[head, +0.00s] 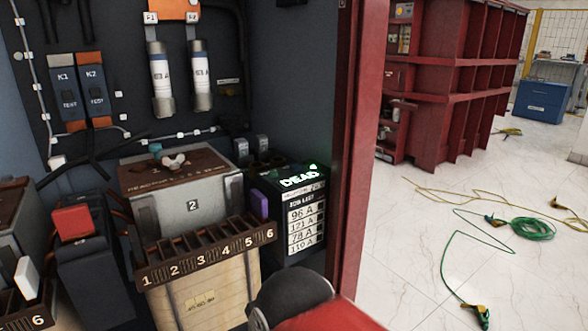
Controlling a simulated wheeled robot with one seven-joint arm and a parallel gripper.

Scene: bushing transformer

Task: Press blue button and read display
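A black box (262,183) stands at the right inside the cabinet. Its top shows the word "DEAD" in lit green letters (299,180) with a small green light beside it. Below is a white list (306,220), headed by what looks like "JOB LIST", with 96 A, 121 A, 78 A and 110 A. A purple-blue block (259,205) is on the box's left side; I cannot tell if it is the blue button. My gripper's fingers are not visible; a dark rounded part and a red part, probably mine, show at the bottom.
A slotted rack numbered 1 to 6 (207,262) stands before the box marked 2 (193,206). A red switch block (73,221) is at left. Fuses (161,80) and K1/K2 relays (66,92) line the back. A red frame post (362,120) bounds the right.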

